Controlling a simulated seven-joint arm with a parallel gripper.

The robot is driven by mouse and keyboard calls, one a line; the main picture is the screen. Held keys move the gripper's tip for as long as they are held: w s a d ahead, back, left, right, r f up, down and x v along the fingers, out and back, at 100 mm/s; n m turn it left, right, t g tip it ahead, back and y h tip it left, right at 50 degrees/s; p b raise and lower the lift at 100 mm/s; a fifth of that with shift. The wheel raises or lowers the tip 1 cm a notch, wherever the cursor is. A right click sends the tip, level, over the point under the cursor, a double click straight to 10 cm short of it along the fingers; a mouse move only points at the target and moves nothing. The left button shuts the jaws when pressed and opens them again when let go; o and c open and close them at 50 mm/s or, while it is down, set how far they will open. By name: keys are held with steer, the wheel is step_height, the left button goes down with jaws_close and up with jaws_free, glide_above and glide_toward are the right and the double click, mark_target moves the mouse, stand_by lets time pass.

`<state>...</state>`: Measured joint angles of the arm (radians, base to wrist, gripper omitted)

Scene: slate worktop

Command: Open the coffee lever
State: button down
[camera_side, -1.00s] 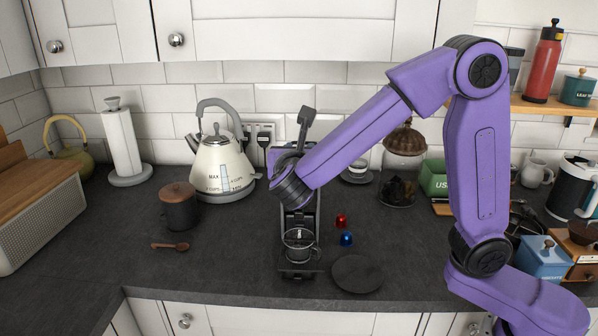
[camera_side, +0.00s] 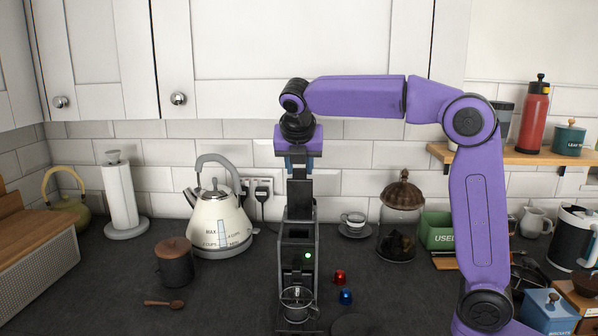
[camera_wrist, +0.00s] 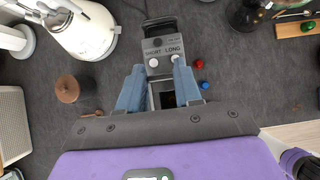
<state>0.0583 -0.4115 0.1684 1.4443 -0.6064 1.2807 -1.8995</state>
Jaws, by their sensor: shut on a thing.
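The coffee machine (camera_side: 298,262) stands upright at the middle of the worktop, with a green light on its front and a glass cup (camera_side: 297,300) at its foot. Its dark lever (camera_side: 299,192) points up at the top. My gripper (camera_side: 298,168) is above the machine, with its blue fingers on either side of the lever, shut on it. In the wrist view my gripper (camera_wrist: 159,68) reaches over the machine top (camera_wrist: 164,50), where SHORT and LONG buttons show. A dark opening lies between the fingers. The exact grip contact is hard to see.
A cup on a saucer (camera_side: 353,225) and a glass jar (camera_side: 400,222) stand behind right. Upper cabinets (camera_side: 240,50) hang above.

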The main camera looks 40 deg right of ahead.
steer(key=shift+w+d+r, duration=0.1)
steer(key=shift+w+d, duration=0.65)
steer(key=shift+d, duration=0.1)
steer(key=c, duration=0.8)
jaws_free()
steer(key=shift+o, duration=0.2)
steer(key=shift+a, duration=0.1)
steer(key=shift+s+a+r, duration=0.15)
steer(key=shift+a+r, duration=0.05)
steer(key=shift+r, duration=0.1)
steer(key=v, duration=1.6)
steer(key=shift+s+r, duration=0.2)
